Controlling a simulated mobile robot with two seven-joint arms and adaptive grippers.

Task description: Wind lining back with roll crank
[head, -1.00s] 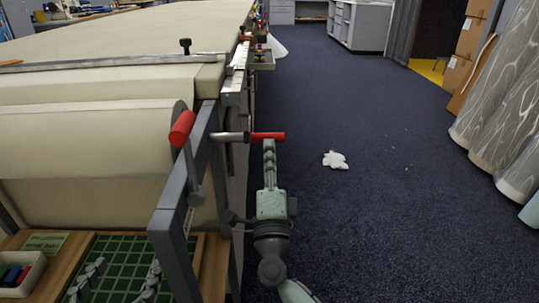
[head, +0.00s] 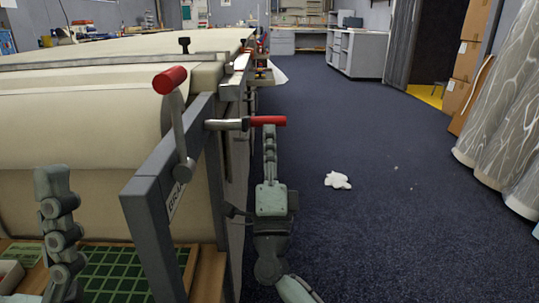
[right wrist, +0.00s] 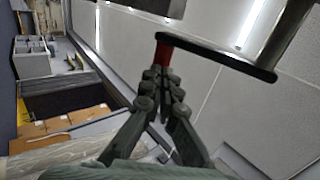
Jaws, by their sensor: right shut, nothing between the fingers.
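The roll of cream lining (head: 85,140) hangs at the near end of the long table. A silver shaft (head: 227,124) sticks out right of the grey end frame and carries a crank with a red grip (head: 270,120). In the right wrist view the crank's dark arm (right wrist: 215,55) and red grip (right wrist: 162,52) show at the fingertips. My right gripper (head: 268,132) is shut and empty just below the red grip; I cannot tell whether it touches. My left gripper (head: 52,180) points up at lower left, in front of the roll; its finger spread is unclear.
A second red handle (head: 170,80) on a grey lever stands on the frame (head: 150,205). A green gridded mat (head: 120,270) lies on a low shelf. A white scrap (head: 338,181) lies on the open blue floor. Wrapped rolls (head: 505,110) stand at right.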

